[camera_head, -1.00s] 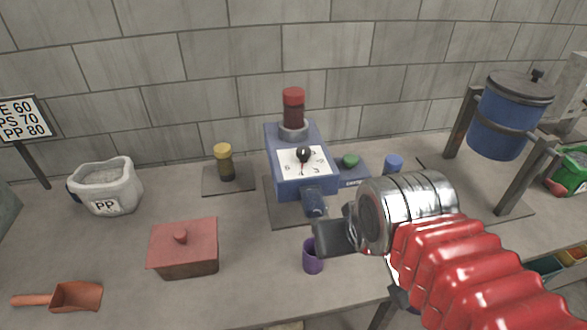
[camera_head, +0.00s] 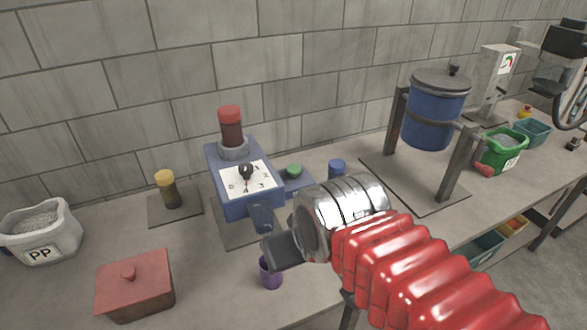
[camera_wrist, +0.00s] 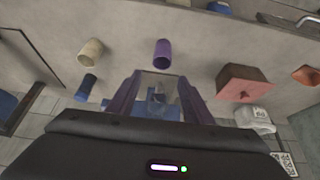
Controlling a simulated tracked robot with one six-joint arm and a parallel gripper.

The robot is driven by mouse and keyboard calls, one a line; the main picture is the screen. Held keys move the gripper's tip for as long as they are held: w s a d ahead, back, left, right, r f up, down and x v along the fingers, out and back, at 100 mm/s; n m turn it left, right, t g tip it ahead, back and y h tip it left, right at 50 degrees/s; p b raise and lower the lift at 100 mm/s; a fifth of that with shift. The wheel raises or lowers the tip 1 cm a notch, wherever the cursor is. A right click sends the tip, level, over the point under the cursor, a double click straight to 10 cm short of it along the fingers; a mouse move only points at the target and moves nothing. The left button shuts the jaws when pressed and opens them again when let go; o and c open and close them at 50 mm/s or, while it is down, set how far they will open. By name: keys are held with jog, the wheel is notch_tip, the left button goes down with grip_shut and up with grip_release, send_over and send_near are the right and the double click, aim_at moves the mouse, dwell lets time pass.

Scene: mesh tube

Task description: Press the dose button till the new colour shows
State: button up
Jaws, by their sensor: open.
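The blue dosing machine (camera_head: 225,192) stands on a plate, with a white dial and a black knob (camera_head: 245,171). A red-capped bottle (camera_head: 230,125) sits upright on top. The green button (camera_head: 293,170) is on a small blue box joined to its right side. A purple cup (camera_head: 270,273) stands in front and shows in the wrist view (camera_wrist: 162,52). My gripper (camera_head: 283,247) is open and empty, in front of the machine and above the cup in the picture. Its purple fingers (camera_wrist: 160,92) show apart in the wrist view. The spout's lower end is partly hidden.
A blue cup (camera_head: 337,168) stands right of the button. A blue drum (camera_head: 435,115) on a stand and a green bin (camera_head: 500,152) are right.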

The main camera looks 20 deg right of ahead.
jog(key=shift+c, duration=0.4)
grip_shut()
dwell(1.4)
